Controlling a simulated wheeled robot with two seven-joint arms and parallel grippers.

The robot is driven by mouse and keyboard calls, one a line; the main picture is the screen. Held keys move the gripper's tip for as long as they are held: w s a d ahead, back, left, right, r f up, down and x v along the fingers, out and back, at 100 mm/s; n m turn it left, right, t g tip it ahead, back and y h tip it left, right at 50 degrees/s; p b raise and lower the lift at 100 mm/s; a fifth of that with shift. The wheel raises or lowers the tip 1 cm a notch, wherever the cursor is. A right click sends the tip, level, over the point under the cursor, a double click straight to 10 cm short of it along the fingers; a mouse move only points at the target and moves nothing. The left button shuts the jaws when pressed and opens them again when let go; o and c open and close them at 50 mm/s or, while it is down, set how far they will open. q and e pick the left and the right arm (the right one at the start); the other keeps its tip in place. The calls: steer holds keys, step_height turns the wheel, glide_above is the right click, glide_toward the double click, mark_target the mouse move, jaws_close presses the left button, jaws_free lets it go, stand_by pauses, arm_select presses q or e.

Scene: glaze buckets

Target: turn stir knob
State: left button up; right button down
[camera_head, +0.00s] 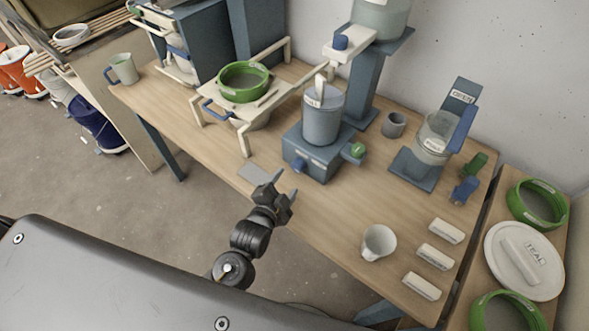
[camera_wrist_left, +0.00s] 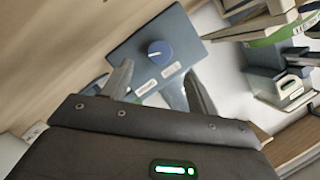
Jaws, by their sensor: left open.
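A slate-blue stirrer base (camera_head: 317,154) stands on the wooden table with a grey-blue pot (camera_head: 323,115) on top. A blue knob (camera_head: 299,165) is on its front face, and a green knob (camera_head: 357,150) sticks out on its right side. My left gripper (camera_head: 281,188) is open and empty, short of the base's front. In the wrist view its fingertips (camera_wrist_left: 156,78) are apart, with the knob beyond them.
A grey plate (camera_head: 253,172) lies near the table's front edge, left of my left gripper. A white cup (camera_head: 378,242) and white labelled blocks (camera_head: 434,256) are to the right. A cream stand with a green ring (camera_head: 243,82) is left of the base.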

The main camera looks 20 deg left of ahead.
mark_target(296, 169)
arm_select(q)
steer(key=x, duration=0.7)
steer(key=shift+w+p, duration=0.1)
steer(key=shift+p, duration=0.25)
steer(key=shift+c, duration=0.5)
steer(key=c, duration=0.9)
steer(key=n+p, duration=0.1)
steer(key=n+g+h+p, duration=0.1)
steer(key=p, duration=0.1)
steer(key=shift+a+r+n, duration=0.1)
steer(key=shift+r+n, duration=0.1)
steer(key=shift+n, duration=0.2)
steer(key=n+g+h+p, duration=0.1)
steer(key=n+h+p, duration=0.1)
steer(key=n, duration=0.1)
steer(key=shift+w+a+n, duration=0.1)
steer(key=shift+a+n, duration=0.05)
steer(key=shift+n, duration=0.15)
steer(key=n+h+p, duration=0.1)
steer(key=n+h, duration=0.1)
steer(key=n, duration=0.1)
steer(key=shift+a+f+g+h+p, duration=0.1)
steer(key=shift+f+g+h+p, duration=0.05)
steer(key=shift+g+h+p, duration=0.2)
steer(key=n+h, duration=0.2)
steer(key=n, duration=0.1)
steer(key=shift+f+n, duration=0.1)
steer(key=shift+n, duration=0.3)
